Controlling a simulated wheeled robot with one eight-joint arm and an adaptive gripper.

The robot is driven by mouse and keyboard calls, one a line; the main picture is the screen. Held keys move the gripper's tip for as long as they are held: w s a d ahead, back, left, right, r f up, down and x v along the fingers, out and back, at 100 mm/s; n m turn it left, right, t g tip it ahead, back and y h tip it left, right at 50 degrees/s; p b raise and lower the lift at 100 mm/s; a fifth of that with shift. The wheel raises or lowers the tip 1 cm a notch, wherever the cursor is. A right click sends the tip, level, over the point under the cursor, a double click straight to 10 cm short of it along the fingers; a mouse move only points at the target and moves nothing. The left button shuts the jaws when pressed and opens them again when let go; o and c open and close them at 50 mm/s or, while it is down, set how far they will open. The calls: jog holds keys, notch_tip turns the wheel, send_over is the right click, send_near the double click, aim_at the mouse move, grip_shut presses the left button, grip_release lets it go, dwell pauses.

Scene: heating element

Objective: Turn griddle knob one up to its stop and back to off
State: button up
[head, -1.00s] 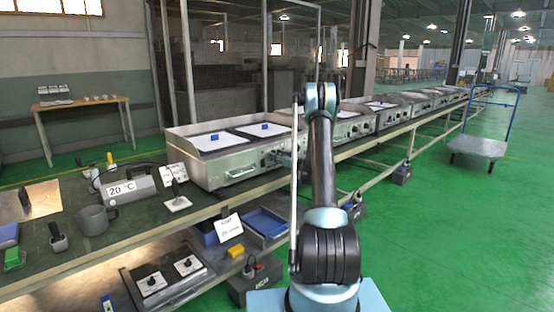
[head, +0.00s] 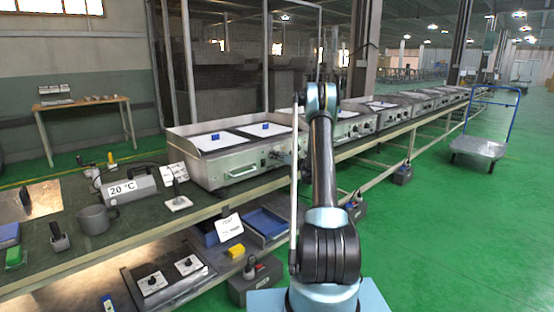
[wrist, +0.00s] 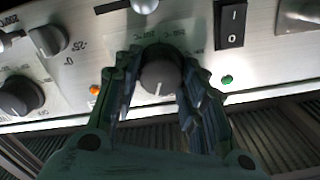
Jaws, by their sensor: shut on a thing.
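The griddle (head: 236,150) is a steel box with two white plates on top, standing on the green bench. A round dark grey knob (wrist: 160,76) with a pale pointer line sits between my gripper's fingers. My gripper (wrist: 160,90) is shut on this knob, one finger on each side. The pointer line faces down in the wrist view. Part of the scale around the knob is hidden by the fingers. In the head view, my gripper (head: 287,157) is at the griddle's front right, small and partly behind my arm.
A black rocker switch (wrist: 231,25) is right of the knob. An orange lamp (wrist: 95,89) and a green lamp (wrist: 227,79) flank it. Other knobs (wrist: 20,95) are at the left. A 20 °C display (head: 132,186) and a mug (head: 95,219) stand on the bench.

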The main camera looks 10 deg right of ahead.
jog(key=m, duration=1.8)
jog(key=f+m, duration=0.1)
jog(key=m, duration=1.3)
jog(key=shift+m, duration=0.4)
jog(key=m, duration=0.4)
jog(key=shift+r+m, duration=0.1)
jog(key=shift+m, duration=0.3)
